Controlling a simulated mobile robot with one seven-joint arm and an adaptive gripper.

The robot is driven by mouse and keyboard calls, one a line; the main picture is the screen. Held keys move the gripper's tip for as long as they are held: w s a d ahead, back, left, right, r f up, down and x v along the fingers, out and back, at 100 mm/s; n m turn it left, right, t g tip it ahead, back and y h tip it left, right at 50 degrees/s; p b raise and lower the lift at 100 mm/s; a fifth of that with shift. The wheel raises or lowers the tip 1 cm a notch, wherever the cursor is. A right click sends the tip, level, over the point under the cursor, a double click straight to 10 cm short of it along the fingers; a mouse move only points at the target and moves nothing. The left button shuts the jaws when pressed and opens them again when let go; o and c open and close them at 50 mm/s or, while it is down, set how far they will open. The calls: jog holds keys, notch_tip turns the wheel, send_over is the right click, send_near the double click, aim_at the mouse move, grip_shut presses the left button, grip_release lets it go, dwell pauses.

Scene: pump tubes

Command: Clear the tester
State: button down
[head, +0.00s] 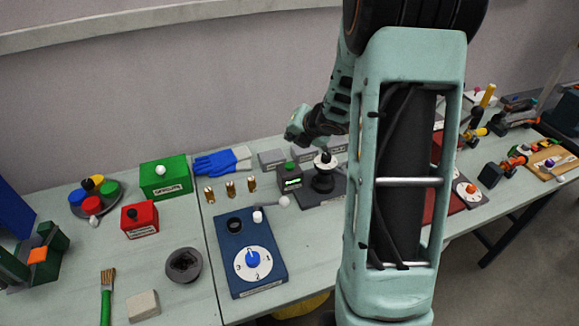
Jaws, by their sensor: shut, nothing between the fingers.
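No tester is clearly named in the head view. A dark blue box (247,262) with a white numbered dial, a blue knob and a dark round socket (235,225) stands at front centre. Behind it, a dark unit (289,182) with a green top and a lit display stands beside a black pedestal (323,182) with a white disc. Three brass-coloured pieces (231,189) stand upright in a row behind the blue box. My gripper (299,132) is over the back of the bench, above and behind the pedestal. It is shut and empty; its fingertips are hard to make out.
A green box (166,178), a red box (140,219), a grey bowl (184,265) and a brush (107,296) lie to the left. Blue gloves (215,162) lie at the back. My arm hides the bench right of centre. Tools crowd the far right.

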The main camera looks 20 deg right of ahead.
aim_at(291, 166)
jog(key=shift+f+b, duration=3.5)
jog(key=shift+f, duration=0.5)
jog(key=shift+f, duration=0.1)
jog(key=shift+f+b, duration=0.3)
jog(key=shift+b, duration=0.15)
jog(key=shift+f+b, duration=0.7)
jog(key=shift+r, duration=0.15)
jog(key=shift+r+p, duration=0.95)
jog(key=shift+p, duration=0.05)
notch_tip(291, 166, up, 5)
jog(key=p, duration=0.4)
jog(key=shift+r+p, duration=0.1)
jog(key=shift+p, duration=0.3)
